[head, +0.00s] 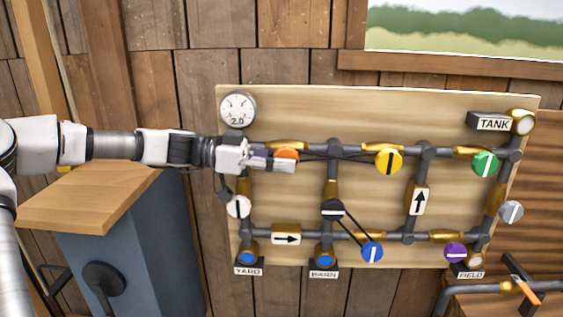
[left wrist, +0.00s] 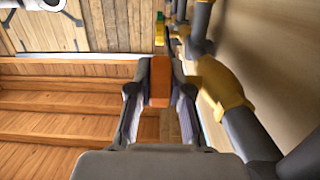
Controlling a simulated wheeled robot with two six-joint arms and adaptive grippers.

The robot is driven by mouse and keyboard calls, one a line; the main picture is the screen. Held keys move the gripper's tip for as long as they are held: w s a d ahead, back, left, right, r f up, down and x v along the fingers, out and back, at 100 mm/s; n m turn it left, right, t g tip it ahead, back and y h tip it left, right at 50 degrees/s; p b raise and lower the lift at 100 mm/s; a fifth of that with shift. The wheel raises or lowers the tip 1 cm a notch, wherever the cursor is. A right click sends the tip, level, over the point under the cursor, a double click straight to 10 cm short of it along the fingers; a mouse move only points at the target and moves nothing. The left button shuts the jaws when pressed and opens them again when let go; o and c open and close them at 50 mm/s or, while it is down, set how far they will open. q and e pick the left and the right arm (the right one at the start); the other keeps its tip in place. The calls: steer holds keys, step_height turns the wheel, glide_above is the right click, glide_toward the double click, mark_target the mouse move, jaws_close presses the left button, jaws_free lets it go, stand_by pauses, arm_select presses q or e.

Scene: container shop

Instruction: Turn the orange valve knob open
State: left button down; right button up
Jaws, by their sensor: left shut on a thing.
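The orange valve knob (head: 287,153) sits on the upper pipe run of the board, at its left end, below the gauge. My left gripper (head: 276,162) reaches in from the left and is shut on it, covering part of the knob in the head view. In the left wrist view the orange knob (left wrist: 160,82) stands between the two fingertips of the gripper (left wrist: 160,95), with a finger on each side. The direction of the knob's white or dark mark is hidden. My right gripper is not in view.
The wooden board (head: 375,112) carries grey pipes, a gauge (head: 238,108) and other knobs: yellow (head: 388,161), green (head: 485,164), blue (head: 372,252), purple (head: 455,252). Another pipe with an orange handle (head: 527,291) is at lower right.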

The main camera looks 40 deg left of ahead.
arm_select(q)
steer(key=c, duration=1.1)
jaws_free()
